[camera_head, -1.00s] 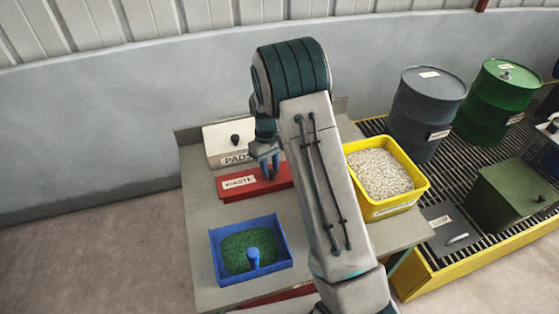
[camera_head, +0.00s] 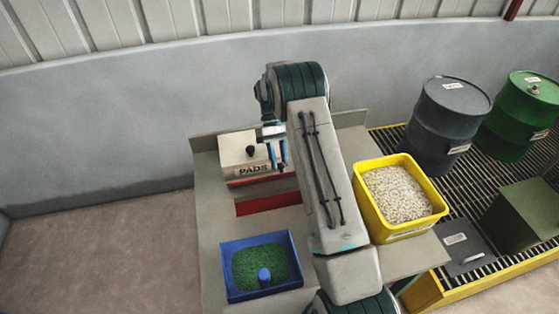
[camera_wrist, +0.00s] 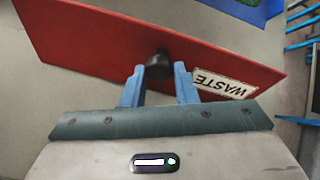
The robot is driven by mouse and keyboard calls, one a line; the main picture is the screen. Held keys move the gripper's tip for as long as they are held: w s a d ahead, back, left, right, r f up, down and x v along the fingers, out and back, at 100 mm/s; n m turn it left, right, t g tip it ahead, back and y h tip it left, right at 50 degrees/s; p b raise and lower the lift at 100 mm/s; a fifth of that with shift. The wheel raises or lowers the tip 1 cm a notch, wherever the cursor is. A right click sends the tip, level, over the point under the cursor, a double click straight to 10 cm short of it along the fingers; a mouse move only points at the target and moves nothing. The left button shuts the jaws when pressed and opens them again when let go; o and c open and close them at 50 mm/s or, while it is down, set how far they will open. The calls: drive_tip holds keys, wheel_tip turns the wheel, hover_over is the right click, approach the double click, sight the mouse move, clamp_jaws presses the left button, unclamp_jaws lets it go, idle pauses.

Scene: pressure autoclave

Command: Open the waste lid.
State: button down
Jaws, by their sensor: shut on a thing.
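The red waste lid (camera_wrist: 110,42) with its white WASTE label (camera_wrist: 222,85) fills much of the wrist view. My gripper (camera_wrist: 158,75) is shut on the lid's dark knob (camera_wrist: 158,60), with a blue finger on each side. In the head view my gripper (camera_head: 279,158) is above the back of the bench, beside the PADS box. Little of the lid shows there: only a thin red strip below the PADS box. The red-walled waste opening (camera_head: 268,203) is uncovered in the bench top. My arm hides its right end.
The white PADS box (camera_head: 240,152) stands at the back of the bench. A blue tray with green granules (camera_head: 230,285) is in front of the opening. A yellow bin of pale granules (camera_head: 420,222) stands right of my arm. Drums stand farther right.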

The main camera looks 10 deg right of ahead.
drive_tip(key=shift+w+f, duration=0.25)
drive_tip(key=shift+w, duration=0.2)
drive_tip(key=c, duration=1.5)
unclamp_jaws()
drive_tip(key=shift+d+f, duration=0.1)
drive_tip(key=o, duration=0.4)
drive_tip(key=shift+w, duration=0.1)
drive_tip(key=shift+c, duration=0.2)
drive_tip(key=shift+w+d, duration=0.1)
drive_tip(key=shift+d, duration=0.05)
drive_tip(key=shift+a+r, duration=0.2)
drive_tip(key=p+v, duration=0.8)
drive_tip(key=v, duration=0.5)
drive_tip(key=shift+d+r, duration=0.15)
